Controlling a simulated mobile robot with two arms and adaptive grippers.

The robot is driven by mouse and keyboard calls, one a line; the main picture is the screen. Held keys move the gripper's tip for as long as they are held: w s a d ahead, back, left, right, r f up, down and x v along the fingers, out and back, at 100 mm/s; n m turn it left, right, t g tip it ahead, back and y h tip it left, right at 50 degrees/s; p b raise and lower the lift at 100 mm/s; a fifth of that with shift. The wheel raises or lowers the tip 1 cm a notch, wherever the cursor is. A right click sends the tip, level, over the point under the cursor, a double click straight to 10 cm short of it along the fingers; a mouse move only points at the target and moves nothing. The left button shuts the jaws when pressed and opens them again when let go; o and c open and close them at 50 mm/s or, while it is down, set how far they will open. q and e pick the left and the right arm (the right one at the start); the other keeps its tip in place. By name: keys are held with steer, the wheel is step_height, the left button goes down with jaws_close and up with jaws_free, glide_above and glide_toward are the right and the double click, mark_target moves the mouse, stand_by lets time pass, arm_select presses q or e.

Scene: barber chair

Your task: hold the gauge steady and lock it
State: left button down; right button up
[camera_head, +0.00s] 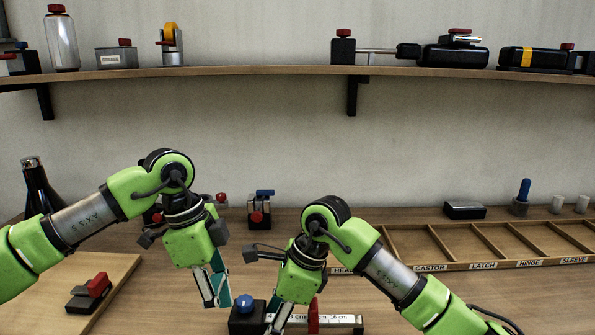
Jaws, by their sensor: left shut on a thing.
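The gauge (343,320) lies on the bench at the bottom centre, with a pale scale marked in cm, a black block with a blue knob (245,304) at its left end and an upright red part (313,316). My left gripper (217,298) points down at the gauge's left end and is shut on the gauge; the exact contact is hard to see. My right gripper (278,326) reaches down in front of the scale, between the blue knob and the red part. It hides part of the gauge, and its fingertips are at the picture's bottom edge.
A wooden board (122,268) with a red-and-black device (88,293) lies at the left. A labelled divided tray (440,266) is at the right. A small red-and-blue device (260,210) and a dark bottle (38,186) stand behind. A shelf (260,71) crosses above.

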arm_select(q)
steer(key=shift+w+d, duration=0.25)
steer(key=shift+d, duration=0.3)
stand_by(0.6)
steer(key=shift+w, duration=0.3)
stand_by(0.5)
steer(key=shift+w, duration=0.35)
steer(key=shift+w, duration=0.1)
steer(key=shift+a, duration=0.1)
steer(key=shift+w+a+r, duration=0.1)
steer(key=shift+a+r, duration=0.05)
steer(key=shift+a, duration=0.15)
steer(key=v, duration=0.2)
steer(key=d+v, duration=0.1)
steer(key=v, duration=0.2)
steer(key=shift+d+r, duration=0.15)
steer(key=shift+r, duration=0.3)
